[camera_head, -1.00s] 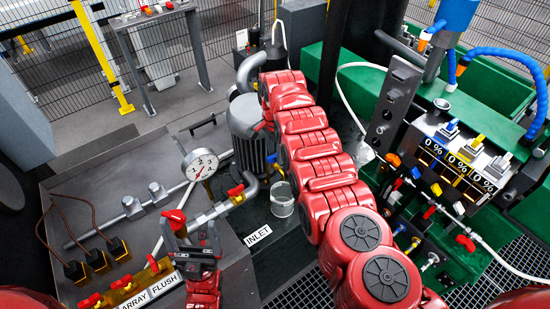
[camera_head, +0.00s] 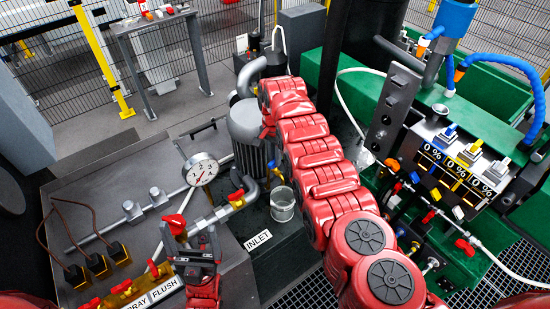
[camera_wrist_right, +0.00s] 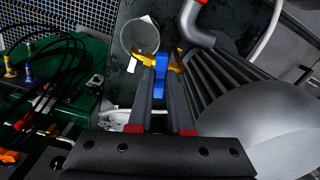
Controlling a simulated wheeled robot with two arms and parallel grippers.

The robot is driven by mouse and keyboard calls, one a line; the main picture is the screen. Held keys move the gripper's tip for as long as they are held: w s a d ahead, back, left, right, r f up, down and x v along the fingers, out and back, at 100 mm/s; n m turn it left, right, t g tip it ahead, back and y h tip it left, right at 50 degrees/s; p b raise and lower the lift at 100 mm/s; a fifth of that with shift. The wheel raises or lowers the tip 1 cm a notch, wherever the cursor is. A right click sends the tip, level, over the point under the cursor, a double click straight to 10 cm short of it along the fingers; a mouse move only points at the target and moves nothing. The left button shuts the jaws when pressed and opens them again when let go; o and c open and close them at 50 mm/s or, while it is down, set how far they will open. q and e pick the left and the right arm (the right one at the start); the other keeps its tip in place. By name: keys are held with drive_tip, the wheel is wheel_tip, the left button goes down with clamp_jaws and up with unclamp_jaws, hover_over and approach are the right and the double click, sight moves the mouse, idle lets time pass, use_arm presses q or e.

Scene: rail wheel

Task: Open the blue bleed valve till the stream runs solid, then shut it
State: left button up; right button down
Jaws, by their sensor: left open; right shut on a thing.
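The blue bleed valve handle (camera_wrist_right: 160,78) shows in the right wrist view, with brass-coloured valve parts (camera_wrist_right: 176,60) beside it. My right gripper (camera_wrist_right: 161,92) is shut on this handle, one dark finger on each side. A clear cup (camera_wrist_right: 139,36) stands by the valve and also shows in the head view (camera_head: 283,204). I cannot make out a stream or the liquid level in it. In the head view my right arm hides most of the valve and the right gripper. My left gripper (camera_head: 196,243) is open, near a red-handled valve (camera_head: 176,223).
A grey pump motor (camera_head: 245,130) stands beside the valve. A round pressure gauge (camera_head: 201,169) and a pipe run are to its left. An INLET label (camera_head: 258,240) lies in front of the cup. A percent display panel (camera_head: 460,165) with hoses stands at right.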

drive_tip(key=shift+n, duration=0.5)
drive_tip(key=shift+f, duration=0.1)
drive_tip(key=n+b, duration=0.1)
drive_tip(key=n, duration=0.2)
drive_tip(key=shift+f, duration=0.1)
drive_tip(key=shift+n, duration=0.5)
